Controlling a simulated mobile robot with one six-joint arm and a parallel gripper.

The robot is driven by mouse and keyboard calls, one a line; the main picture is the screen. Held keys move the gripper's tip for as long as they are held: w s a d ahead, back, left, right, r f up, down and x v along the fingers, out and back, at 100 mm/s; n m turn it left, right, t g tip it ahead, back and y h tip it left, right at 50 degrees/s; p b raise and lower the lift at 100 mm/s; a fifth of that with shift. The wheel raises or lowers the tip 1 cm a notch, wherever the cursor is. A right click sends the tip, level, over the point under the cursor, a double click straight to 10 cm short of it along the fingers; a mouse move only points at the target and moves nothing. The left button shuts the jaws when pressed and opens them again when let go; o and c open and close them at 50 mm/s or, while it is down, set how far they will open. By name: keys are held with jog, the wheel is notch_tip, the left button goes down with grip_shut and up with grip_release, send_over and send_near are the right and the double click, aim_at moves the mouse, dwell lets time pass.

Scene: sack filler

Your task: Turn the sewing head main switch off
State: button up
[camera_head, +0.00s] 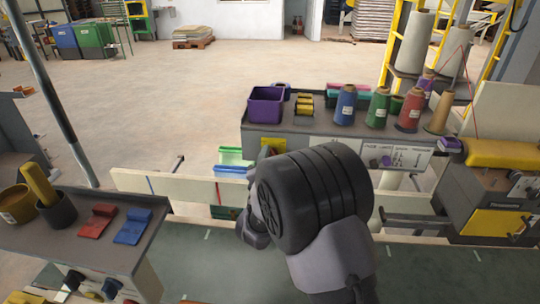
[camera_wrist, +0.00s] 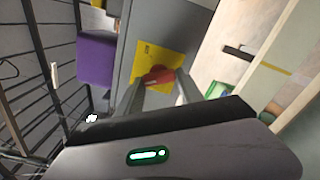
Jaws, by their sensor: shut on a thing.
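The main switch is a red rotary knob (camera_wrist: 158,75) on a yellow plate (camera_wrist: 152,52), fixed to the grey front of a cabinet. In the wrist view my gripper (camera_wrist: 160,82) has one finger on each side of the knob and is shut on it. The knob looks slightly tilted in that view. In the head view the yellow plate (camera_head: 272,144) shows just beyond my arm. My dark wrist hides most of the knob and fingers there.
The cabinet's grey top (camera_head: 315,127) carries a purple bin (camera_head: 266,105) and several thread cones, including a blue one (camera_head: 346,105). A pale rail (camera_head: 180,187) crosses in front. A yellow sewing head (camera_head: 497,154) stands at right. A side table (camera_head: 75,240) is at left.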

jog(key=shift+n+p, duration=0.55)
jog(key=shift+n, duration=0.75)
jog(key=shift+f+n, duration=0.1)
jog(key=shift+n, duration=0.2)
jog(key=o, duration=1.4)
jog(key=s, duration=1.7)
jog(key=shift+s+a, duration=0.2)
